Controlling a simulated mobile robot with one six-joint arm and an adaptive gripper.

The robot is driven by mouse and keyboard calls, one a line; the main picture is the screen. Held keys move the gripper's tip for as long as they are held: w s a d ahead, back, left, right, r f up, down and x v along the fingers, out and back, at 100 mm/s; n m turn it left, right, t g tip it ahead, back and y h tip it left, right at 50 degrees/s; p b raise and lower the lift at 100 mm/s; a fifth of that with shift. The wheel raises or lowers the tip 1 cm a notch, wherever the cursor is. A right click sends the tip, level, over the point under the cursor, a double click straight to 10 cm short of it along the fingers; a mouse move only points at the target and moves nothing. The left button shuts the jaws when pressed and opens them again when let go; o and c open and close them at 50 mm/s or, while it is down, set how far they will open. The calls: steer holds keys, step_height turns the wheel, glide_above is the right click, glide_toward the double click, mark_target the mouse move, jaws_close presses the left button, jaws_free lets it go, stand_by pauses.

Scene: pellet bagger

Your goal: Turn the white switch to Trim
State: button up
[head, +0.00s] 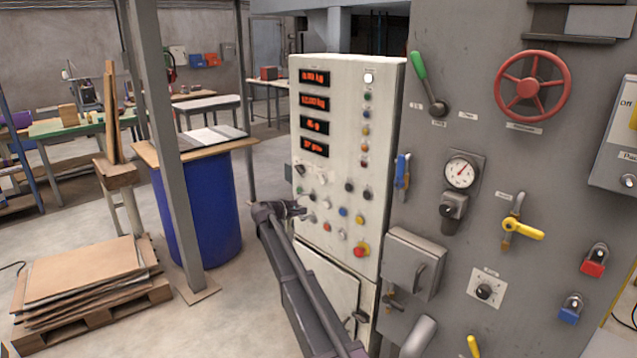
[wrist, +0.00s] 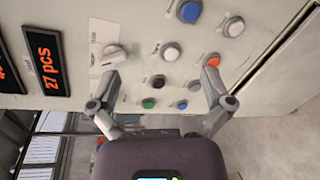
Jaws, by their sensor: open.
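The white switch (wrist: 108,57) is a pale rotary knob on the cream control panel, in the upper left of the wrist view, beside the orange "27 pcs" display. In the head view the white switch (head: 299,170) shows below the displays at the panel's left side. Its small label is too blurred to read, so I cannot tell its position. My gripper (wrist: 161,80) is open and empty, with its fingers spread over the panel's buttons. Its left fingertip shows just below the switch; I cannot tell whether it touches. In the head view my gripper (head: 298,210) is at the panel's lower left.
Around the switch are several buttons: a blue one (wrist: 188,11), a white one (wrist: 171,51), a green one (wrist: 149,103) and others. A red emergency button (head: 361,250) sits lower on the panel. A grey wall with a red handwheel (head: 548,112) stands right. A blue drum (head: 222,205) stands left.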

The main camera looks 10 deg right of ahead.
mark_target(319, 180)
steer(key=w+a+r+n+t+h, duration=0.1)
steer(key=w+a+r+n+t, duration=0.1)
steer(key=w+a, duration=0.3)
steer(key=shift+w+r, duration=0.55)
steer(key=shift+r, duration=0.1)
steer(key=shift+w+d, duration=0.1)
steer(key=x, duration=1.3)
steer(key=shift+w+d+r, duration=0.15)
steer(key=shift+d, duration=0.1)
steer(key=c, duration=1.1)
